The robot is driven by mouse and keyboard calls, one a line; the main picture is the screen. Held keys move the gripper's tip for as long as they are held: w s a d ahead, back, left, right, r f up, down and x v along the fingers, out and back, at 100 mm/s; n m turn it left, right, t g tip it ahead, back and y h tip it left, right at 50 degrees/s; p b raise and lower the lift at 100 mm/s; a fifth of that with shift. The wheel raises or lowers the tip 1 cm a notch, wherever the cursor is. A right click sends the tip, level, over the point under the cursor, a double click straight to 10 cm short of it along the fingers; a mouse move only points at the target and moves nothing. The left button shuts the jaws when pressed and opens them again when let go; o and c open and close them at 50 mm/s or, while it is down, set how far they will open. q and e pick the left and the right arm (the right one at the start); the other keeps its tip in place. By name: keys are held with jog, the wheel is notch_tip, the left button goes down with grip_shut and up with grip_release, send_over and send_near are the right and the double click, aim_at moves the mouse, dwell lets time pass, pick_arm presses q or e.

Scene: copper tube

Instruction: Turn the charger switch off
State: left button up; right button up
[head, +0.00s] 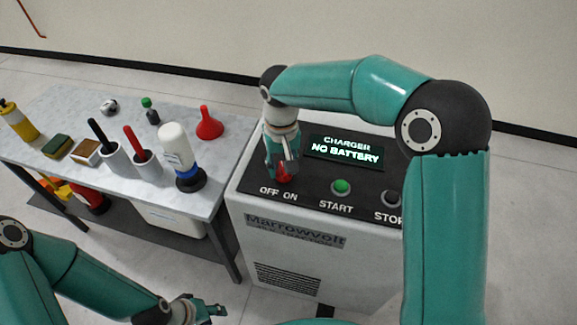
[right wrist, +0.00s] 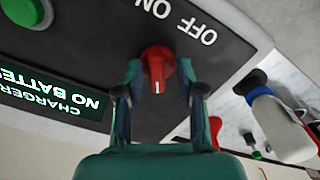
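The charger (head: 290,245) is a light grey cabinet with a sloping black panel. Its red rotary switch (right wrist: 157,68) sits by the OFF and ON labels, with a white mark on its handle. In the head view the switch (head: 284,175) is partly hidden by my right gripper (head: 288,165). In the right wrist view, my right gripper (right wrist: 160,75) is open, its fingers on either side of the red switch; I cannot tell whether they touch it. My left gripper (head: 210,309) is low at the front, away from the charger; its finger gap is unclear.
The green START button (head: 341,187), the STOP button (head: 391,198) and the display (head: 345,151) reading "NO BATTERY" are on the panel. A table (head: 70,180) at left holds a white bottle (head: 176,150), a red funnel (head: 209,124), a sponge (head: 57,146) and other items.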

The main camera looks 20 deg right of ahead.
jog(key=shift+s+d+r, duration=0.1)
jog(key=shift+s+d, duration=0.05)
jog(key=shift+s, duration=0.05)
jog(key=c, duration=0.5)
grip_shut()
